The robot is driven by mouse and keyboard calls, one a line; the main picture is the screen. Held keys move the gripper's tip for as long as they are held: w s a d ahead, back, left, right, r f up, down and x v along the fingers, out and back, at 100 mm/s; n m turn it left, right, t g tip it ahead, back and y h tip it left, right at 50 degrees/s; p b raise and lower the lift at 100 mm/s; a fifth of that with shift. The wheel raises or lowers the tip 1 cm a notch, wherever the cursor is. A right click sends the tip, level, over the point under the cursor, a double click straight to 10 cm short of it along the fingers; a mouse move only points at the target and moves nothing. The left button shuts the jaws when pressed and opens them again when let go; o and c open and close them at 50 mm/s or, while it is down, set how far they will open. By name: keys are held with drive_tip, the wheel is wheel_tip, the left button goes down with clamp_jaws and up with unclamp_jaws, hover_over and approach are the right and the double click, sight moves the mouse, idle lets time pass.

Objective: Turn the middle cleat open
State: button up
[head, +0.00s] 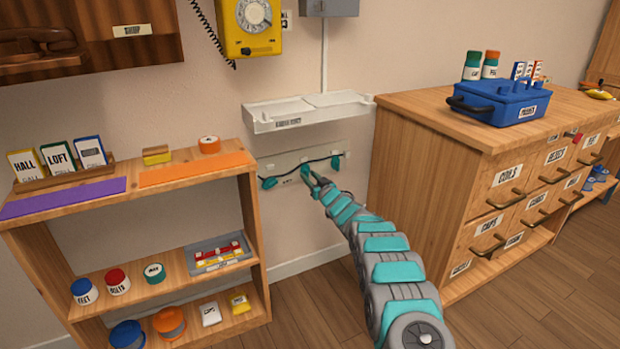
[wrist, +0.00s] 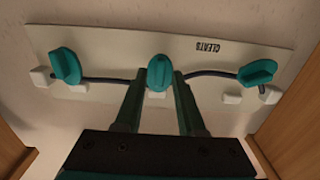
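A white board labelled CLEATS is fixed to the wall (wrist: 110,45) and bears three teal cleats with a dark cord running along them. The middle cleat (wrist: 159,72) stands upright in the wrist view, between the tips of my gripper (wrist: 158,80). My gripper is open, with one finger on each side of the cleat's lower part; I cannot tell whether they touch it. The other cleats, on the left (wrist: 65,66) and right (wrist: 257,72) in the wrist view, are tilted.
A white shelf (head: 308,110) juts from the wall just above the board. A wooden shelf unit (head: 250,215) stands on the left and a drawer cabinet (head: 420,160) on the right. My arm lies in the gap between them. A yellow phone (head: 250,27) hangs higher up.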

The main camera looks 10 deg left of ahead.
clamp_jaws()
drive_tip(key=shift+f+n+b, duration=0.15)
drive_tip(key=shift+n+b, duration=0.15)
drive_tip(key=shift+b, duration=0.05)
drive_tip(key=shift+f+n+b, duration=0.1)
drive_tip(key=shift+n+b, duration=0.7)
drive_tip(key=shift+b, duration=0.1)
drive_tip(key=n+b, duration=0.2)
drive_tip(key=shift+n, duration=0.4)
drive_tip(key=shift+s+a+f+n+b, duration=0.1)
drive_tip(key=shift+n+b, duration=3.3)
drive_tip(key=shift+n, duration=1.15)
drive_tip(key=shift+s+a+f+n+b, duration=0.1)
drive_tip(key=shift+n+b, duration=3.25)
drive_tip(key=shift+n, duration=1.2)
